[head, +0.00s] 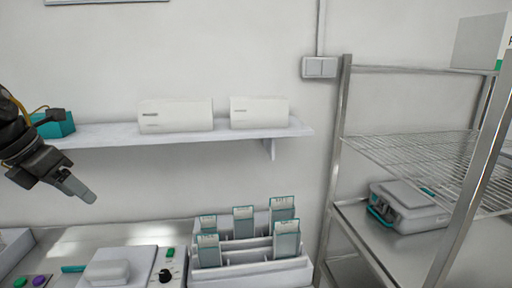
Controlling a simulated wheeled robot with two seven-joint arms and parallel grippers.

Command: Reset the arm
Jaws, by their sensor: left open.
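My left gripper (73,187) is at the left side of the head view, in the air in front of the wall, above the counter and just below the level of the wall shelf. Its grey fingers point down and to the right. It is open, and nothing shows between the fingers. My right gripper is not in the view.
A wall shelf (200,135) holds two white boxes (175,116) and a teal box (55,125). On the counter (110,234) stand a white device (118,265) with a black knob and a white rack (255,273) with several pouches. A metal wire rack (345,170) stands right, holding a case (408,207).

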